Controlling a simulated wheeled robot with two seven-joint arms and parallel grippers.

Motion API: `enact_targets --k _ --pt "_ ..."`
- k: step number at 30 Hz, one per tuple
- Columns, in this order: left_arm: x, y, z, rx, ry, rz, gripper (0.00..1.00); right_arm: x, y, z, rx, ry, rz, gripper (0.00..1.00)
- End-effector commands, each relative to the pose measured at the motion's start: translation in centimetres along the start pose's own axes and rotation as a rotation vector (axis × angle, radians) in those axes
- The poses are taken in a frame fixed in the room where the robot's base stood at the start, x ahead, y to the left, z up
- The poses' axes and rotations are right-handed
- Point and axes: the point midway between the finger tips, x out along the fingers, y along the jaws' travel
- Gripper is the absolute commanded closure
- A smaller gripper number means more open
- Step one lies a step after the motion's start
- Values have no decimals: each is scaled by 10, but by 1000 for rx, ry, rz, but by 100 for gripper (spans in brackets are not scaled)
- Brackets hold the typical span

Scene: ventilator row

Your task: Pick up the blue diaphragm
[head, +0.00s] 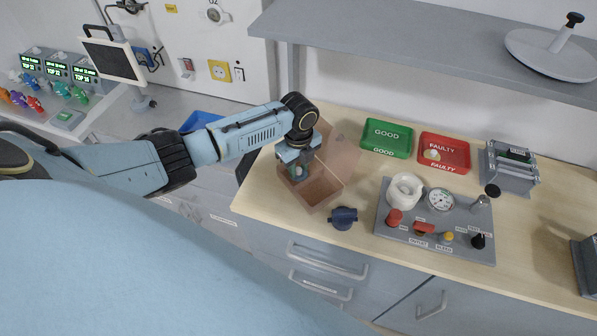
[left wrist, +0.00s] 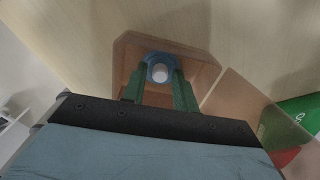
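The blue diaphragm (left wrist: 150,64), a blue round piece with a pale round centre, shows in the left wrist view inside an orange-brown translucent box (head: 322,190). My left gripper (head: 297,174) points down into the left part of that box. In the left wrist view its two green fingers (left wrist: 160,80) stand apart, one on each side of the diaphragm. I cannot tell whether they touch it. In the head view the gripper mostly hides the diaphragm. My right gripper is in neither view.
A dark blue part (head: 343,218) sits near the table's front edge. A grey panel (head: 385,222) with gauge and knobs lies to the right. Green GOOD (head: 388,134) and red FAULTY (head: 458,142) trays stand behind it. A grey shelf (head: 430,40) overhangs the back.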

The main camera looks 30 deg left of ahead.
Motion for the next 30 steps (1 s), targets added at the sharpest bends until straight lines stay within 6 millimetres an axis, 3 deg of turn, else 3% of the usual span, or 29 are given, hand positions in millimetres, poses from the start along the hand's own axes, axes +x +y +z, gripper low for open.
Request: enact_targets --k 1,6,17,30 --pt "0 0 0 0 0 0 78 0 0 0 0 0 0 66" --pt "0 0 0 -1 0 0 100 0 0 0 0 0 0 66" --pt "-8 0 1 -1 -1 -2 100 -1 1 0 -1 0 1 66" --pt "-87 -1 1 -2 -1 -3 100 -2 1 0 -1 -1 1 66"
